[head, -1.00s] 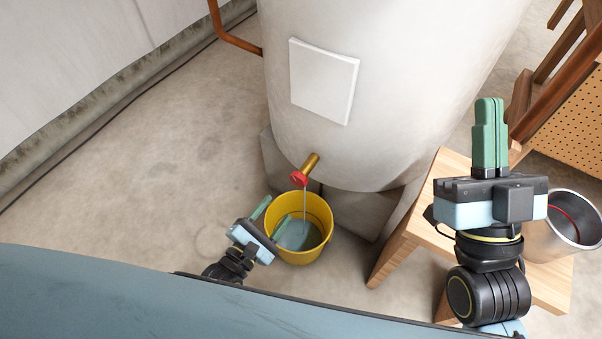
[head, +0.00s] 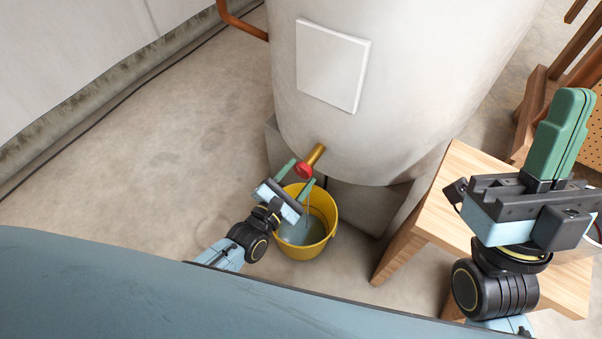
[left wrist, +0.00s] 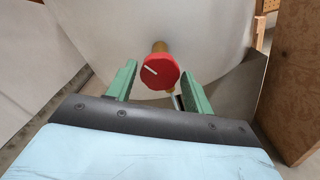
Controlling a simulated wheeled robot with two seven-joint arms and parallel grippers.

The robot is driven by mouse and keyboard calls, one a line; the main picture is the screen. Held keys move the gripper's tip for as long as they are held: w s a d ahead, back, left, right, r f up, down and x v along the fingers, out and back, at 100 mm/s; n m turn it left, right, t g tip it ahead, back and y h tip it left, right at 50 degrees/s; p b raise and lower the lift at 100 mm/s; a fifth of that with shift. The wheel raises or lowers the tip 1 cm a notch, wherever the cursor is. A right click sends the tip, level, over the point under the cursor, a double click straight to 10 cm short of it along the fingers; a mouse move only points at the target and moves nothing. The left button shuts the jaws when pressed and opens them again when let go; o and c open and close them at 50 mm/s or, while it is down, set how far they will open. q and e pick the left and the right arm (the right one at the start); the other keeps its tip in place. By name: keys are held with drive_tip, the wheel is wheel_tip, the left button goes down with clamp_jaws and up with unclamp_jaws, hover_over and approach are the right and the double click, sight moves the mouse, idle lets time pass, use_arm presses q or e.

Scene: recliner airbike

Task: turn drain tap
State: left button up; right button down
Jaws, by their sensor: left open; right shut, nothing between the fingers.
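The drain tap has a red knob (head: 304,170) on a brass spout (head: 316,155) low on the white tank (head: 400,90). In the left wrist view the red knob (left wrist: 160,71) shows a white line pointing to the upper left. A thin stream runs from the tap into the yellow bucket (head: 331,237), which holds water. My left gripper (head: 299,176) is open, with its green fingers on either side of the knob. In the left wrist view the left gripper's fingers (left wrist: 160,85) stand apart from the knob. My right gripper (head: 560,130) is shut and empty, raised at the right.
A wooden stool (head: 430,215) stands right of the tank, below my right arm. A copper pipe (head: 240,25) joins the tank at the upper left. Concrete floor (head: 170,140) left of the tank is clear. Wooden furniture (head: 535,110) stands at the far right.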

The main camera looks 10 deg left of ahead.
use_arm(q)
drive_tip(key=c, duration=0.5)
drive_tip(key=shift+m, duration=1.2)
drive_tip(key=shift+m+p, duration=0.5)
drive_tip(key=shift+m, duration=0.6)
drive_tip(key=shift+m, duration=0.8)
drive_tip(key=o, duration=0.5)
